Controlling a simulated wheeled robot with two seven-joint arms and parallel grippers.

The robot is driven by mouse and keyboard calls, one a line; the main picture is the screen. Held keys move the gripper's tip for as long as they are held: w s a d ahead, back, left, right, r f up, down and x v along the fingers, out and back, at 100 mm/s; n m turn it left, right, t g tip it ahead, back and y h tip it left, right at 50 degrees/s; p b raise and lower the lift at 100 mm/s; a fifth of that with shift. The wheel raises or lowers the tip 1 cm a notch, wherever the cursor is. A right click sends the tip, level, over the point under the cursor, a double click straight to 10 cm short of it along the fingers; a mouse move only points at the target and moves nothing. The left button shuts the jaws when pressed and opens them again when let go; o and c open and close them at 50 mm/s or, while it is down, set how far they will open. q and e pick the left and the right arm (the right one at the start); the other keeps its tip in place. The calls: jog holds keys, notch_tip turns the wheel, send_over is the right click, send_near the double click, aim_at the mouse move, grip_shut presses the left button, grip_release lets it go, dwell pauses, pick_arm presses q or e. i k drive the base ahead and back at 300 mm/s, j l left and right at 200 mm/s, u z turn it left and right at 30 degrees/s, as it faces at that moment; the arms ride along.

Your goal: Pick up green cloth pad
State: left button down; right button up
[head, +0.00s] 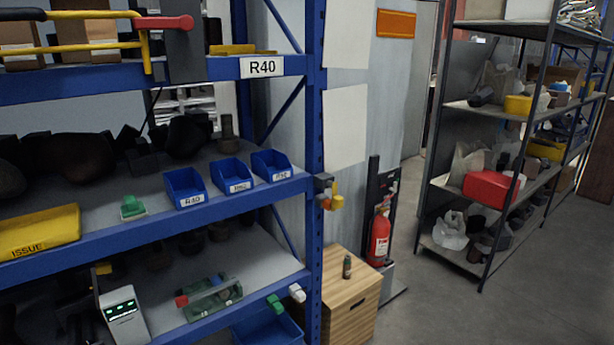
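A small green piece (132,207) with a paler flat base lies on the middle shelf of the blue rack, between the yellow ISSUE tray and the blue bins; it could be the green cloth pad, but its material is too small to tell. A flat dark-green item (222,296) with a red end lies on the shelf below. Another small green piece (274,303) sits at that shelf's front edge, above a blue bin. Neither of my grippers shows in the head view.
The yellow tray (40,231) and several blue bins (185,187) line the middle shelf's front. A white device (122,312) with green lights stands lower left. A blue upright (314,150) bounds the rack.

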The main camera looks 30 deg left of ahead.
aim_at(133, 210)
jog(key=u, duration=2)
